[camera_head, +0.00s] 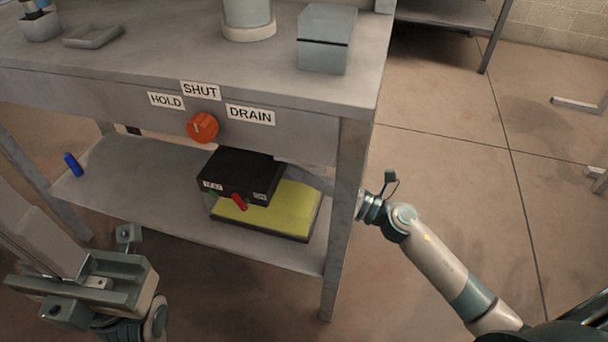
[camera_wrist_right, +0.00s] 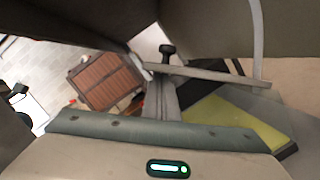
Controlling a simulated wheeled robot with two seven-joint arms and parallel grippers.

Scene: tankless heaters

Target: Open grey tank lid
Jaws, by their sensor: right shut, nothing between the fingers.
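A grey box-shaped tank (camera_head: 326,38) stands on the tabletop near its right end, with a dark seam below its top part; the lid looks closed. My right arm comes in from the right. My right gripper (camera_head: 295,170) is below the tabletop, partly behind the table leg, near the black box on the lower shelf and far below the tank. It is shut and empty; its fingers show in the right wrist view (camera_wrist_right: 163,97). My left gripper (camera_head: 95,285) is at the lower left, in front of the table; whether it is open is unclear.
An orange knob (camera_head: 203,127) sits on the table front among HOLD, SHUT and DRAIN labels. A pale cylinder (camera_head: 248,22) stands left of the tank. A black box (camera_head: 240,172) and a yellow-topped pad (camera_head: 290,212) are on the lower shelf. The table leg (camera_head: 345,215) stands beside my right wrist.

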